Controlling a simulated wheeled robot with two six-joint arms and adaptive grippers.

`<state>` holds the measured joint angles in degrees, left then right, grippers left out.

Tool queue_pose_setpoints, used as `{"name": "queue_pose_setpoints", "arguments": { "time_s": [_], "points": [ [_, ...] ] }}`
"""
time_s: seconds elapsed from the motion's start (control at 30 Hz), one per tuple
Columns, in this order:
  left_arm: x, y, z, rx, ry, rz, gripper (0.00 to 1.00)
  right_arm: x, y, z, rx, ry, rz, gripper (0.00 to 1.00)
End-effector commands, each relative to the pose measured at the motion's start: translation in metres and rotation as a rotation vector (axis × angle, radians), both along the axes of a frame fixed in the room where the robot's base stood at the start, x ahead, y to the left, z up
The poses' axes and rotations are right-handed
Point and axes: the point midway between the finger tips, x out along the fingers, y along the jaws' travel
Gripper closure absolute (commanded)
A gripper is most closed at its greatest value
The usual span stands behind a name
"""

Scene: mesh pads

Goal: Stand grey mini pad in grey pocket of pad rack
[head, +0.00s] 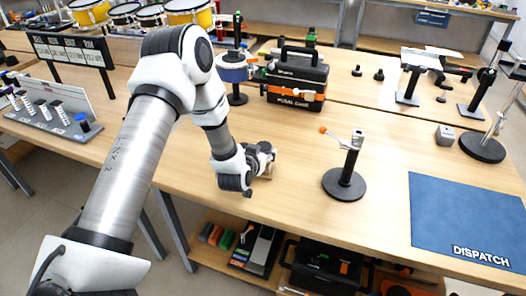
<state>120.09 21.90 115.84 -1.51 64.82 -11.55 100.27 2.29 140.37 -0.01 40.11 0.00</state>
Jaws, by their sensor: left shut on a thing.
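My left gripper (266,160) is low over the middle of the table, shut on a small pale tan thing (270,170). My gripper and wrist hide most of that thing, so I cannot tell whether it is the mini pad. I cannot pick out a grey mini pad for certain. A grey rack-like board (56,119) with a row of upright white pieces lies at the left end of the table. I cannot tell whether it is the pad rack or which pocket is grey. My right gripper is out of view.
A black clamp stand (345,183) stands right of my left gripper. A black and orange case (297,80) and a round-topped stand (237,70) are behind it. A blue mat (465,215) lies at the right, with a grey block (445,135) behind it.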

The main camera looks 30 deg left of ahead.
Motion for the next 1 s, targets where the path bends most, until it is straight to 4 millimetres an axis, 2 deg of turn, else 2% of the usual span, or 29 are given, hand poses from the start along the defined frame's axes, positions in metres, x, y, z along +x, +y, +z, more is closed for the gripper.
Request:
{"name": "queue_pose_setpoints", "arguments": {
  "time_s": [0.87, 0.9, 0.93, 0.97, 1.0],
  "points": [
    [0.0, 0.0, -0.023, 0.0, -0.001, 0.0, 0.83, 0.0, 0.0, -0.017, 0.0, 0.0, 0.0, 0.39],
    [0.0, 0.0, -0.021, 0.0, -0.001, 0.0, 0.32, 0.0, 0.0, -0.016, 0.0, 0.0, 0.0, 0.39],
    [0.0, 0.0, -0.021, 0.0, -0.001, 0.0, 0.22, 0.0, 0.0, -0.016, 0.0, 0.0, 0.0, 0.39],
    [0.0, 0.0, -0.021, 0.0, -0.001, 0.0, 0.17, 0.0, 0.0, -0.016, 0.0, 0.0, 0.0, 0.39],
    [0.0, 0.0, -0.021, 0.0, -0.001, 0.0, 0.17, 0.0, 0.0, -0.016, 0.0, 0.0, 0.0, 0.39]
  ]
}}
